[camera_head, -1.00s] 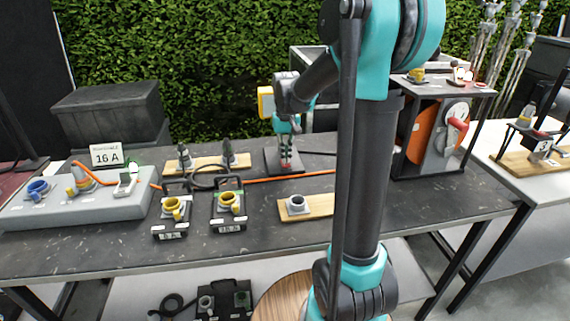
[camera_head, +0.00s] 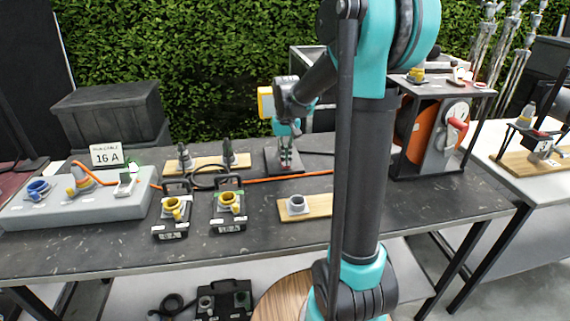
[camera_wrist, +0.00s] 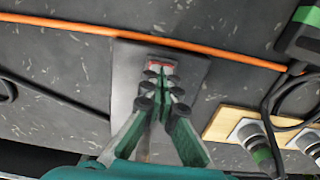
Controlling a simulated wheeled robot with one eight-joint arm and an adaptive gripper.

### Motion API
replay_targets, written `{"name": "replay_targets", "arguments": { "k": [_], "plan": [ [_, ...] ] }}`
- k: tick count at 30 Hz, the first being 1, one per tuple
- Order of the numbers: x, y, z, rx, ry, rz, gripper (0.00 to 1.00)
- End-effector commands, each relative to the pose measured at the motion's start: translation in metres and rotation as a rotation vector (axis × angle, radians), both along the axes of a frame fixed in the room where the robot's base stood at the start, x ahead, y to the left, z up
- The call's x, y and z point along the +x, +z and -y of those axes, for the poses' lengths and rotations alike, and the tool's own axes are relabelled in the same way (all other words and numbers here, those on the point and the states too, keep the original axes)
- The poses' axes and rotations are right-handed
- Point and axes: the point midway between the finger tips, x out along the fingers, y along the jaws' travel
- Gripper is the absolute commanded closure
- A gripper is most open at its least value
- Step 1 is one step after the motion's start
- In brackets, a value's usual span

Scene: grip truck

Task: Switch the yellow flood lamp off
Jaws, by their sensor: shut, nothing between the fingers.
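The yellow flood lamp (camera_head: 266,102) shows at the back of the table in the head view, partly hidden behind my wrist. A dark base plate (camera_head: 270,168) lies below it. In the wrist view the base plate (camera_wrist: 190,85) carries a small red switch (camera_wrist: 163,66). My gripper (camera_wrist: 162,80) is shut and empty, its fingertips pointing at the switch and overlapping its near edge in the picture. I cannot tell whether they touch it. In the head view my gripper (camera_head: 286,152) is small, pointing down over the plate.
An orange cable (camera_wrist: 90,28) runs across the table beside the plate. A wooden board with grey connectors (camera_wrist: 225,122) and a black cable lie close by. A socket board (camera_head: 315,206) and two portable socket units (camera_head: 172,213) stand nearer the front. A cable reel (camera_head: 425,130) stands right.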

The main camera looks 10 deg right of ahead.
Motion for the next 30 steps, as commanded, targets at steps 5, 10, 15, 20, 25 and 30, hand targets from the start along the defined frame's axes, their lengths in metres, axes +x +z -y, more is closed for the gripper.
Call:
{"name": "replay_targets", "arguments": {
  "k": [5,10,15,20,25,30],
  "plan": [
    [0.000,0.010,0.000,0.000,0.000,0.000,1.00],
    [0.000,0.022,0.000,0.000,0.000,0.000,1.00],
    [0.000,0.034,0.000,0.000,0.000,0.000,1.00],
    [0.000,0.046,0.000,0.000,0.000,0.000,1.00],
    [0.000,0.058,0.000,0.000,0.000,0.000,1.00],
    [0.000,0.068,0.000,0.000,0.000,0.000,1.00]
  ]
}}
